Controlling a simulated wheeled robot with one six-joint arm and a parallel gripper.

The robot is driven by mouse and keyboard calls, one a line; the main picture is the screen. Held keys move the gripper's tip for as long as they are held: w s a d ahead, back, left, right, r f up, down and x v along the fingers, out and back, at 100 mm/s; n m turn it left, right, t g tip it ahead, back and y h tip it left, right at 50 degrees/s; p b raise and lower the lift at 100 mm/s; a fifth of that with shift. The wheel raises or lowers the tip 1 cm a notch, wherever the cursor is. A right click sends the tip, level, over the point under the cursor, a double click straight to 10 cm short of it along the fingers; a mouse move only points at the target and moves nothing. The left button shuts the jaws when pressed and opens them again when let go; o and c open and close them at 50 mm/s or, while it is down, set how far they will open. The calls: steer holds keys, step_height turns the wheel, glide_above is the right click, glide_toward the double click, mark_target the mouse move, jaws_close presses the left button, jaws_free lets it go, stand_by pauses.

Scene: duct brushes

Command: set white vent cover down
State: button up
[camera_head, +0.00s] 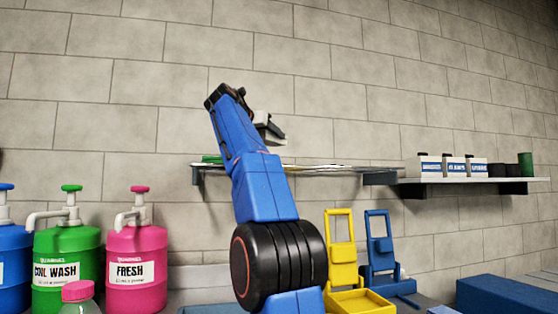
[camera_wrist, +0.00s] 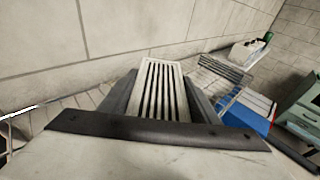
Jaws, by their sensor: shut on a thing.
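The white vent cover (camera_wrist: 163,88) is a slatted off-white piece with dark slots, held between the dark fingers of my gripper (camera_wrist: 160,98) in the wrist view. My gripper is shut on it. In the head view my blue arm reaches up in front of the wall, and its end is above the middle wall shelf (camera_head: 320,167). My gripper (camera_head: 268,128) is partly hidden behind the arm there, and I cannot clearly make out the cover in that view. The cover's far end and underside contact cannot be judged.
A right-hand shelf (camera_head: 470,187) holds several white containers and a green cup (camera_head: 525,165). Yellow (camera_head: 342,260) and blue (camera_head: 380,250) stands are below. Green (camera_head: 68,265) and pink (camera_head: 137,268) pump jugs stand at left. The wrist view shows a blue box (camera_wrist: 248,117) at right.

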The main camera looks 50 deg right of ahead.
mark_target(273, 144)
steer(key=f, duration=0.2)
steer(key=d+f, duration=0.1)
steer(key=shift+s, duration=0.35)
steer(key=shift+a+f, duration=0.1)
steer(key=shift+f, duration=2.3)
steer(key=shift+w+f, duration=0.1)
steer(key=o, duration=1.4)
steer(key=shift+c, duration=0.2)
steer(key=shift+a, duration=0.25)
steer(key=v, duration=1.1)
steer(key=shift+a+r, duration=0.25)
